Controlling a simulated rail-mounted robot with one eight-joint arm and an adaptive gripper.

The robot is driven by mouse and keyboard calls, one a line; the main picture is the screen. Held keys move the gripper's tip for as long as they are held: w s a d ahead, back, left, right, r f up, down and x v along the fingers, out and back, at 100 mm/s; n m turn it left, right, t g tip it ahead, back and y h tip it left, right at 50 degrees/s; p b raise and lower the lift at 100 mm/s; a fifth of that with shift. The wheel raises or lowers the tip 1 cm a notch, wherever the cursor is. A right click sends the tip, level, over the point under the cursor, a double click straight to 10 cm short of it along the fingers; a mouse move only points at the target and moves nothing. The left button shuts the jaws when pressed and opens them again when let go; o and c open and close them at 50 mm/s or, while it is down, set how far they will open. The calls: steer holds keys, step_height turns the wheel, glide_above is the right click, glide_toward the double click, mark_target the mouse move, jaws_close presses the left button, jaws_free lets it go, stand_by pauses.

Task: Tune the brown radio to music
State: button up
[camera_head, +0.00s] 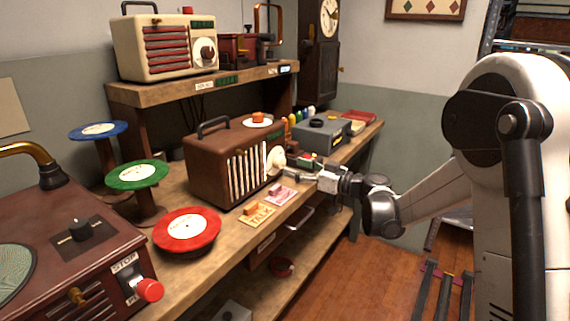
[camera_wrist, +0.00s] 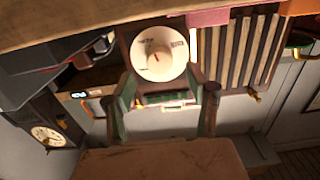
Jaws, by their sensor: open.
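The brown radio (camera_head: 220,166) stands on the wooden bench, with a dark handle on top and a pale slatted front. Its round cream dial (camera_head: 275,160) is at the right end of that front. In the wrist view the dial (camera_wrist: 160,60) shows a short red mark near its middle and small lettering near its rim, too small to read surely. My gripper (camera_head: 290,171) is open at the dial. In the wrist view its two green-lined fingers (camera_wrist: 162,84) are spread to either side of the dial's lower edge; I cannot tell whether they touch it.
A yellow card reading TALK (camera_head: 257,214) and a pink card (camera_head: 281,194) lie before the radio. Red (camera_head: 205,240), green (camera_head: 122,180) and blue (camera_head: 84,130) discs stand left. A cream radio (camera_head: 150,60) sits on the shelf above. A grey device (camera_head: 325,134) stands behind right.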

mark_target(283, 163)
steer(key=shift+x, duration=2.15)
steer(key=shift+a, duration=0.1)
steer(key=c, duration=0.8)
steer(key=shift+o, duration=0.2)
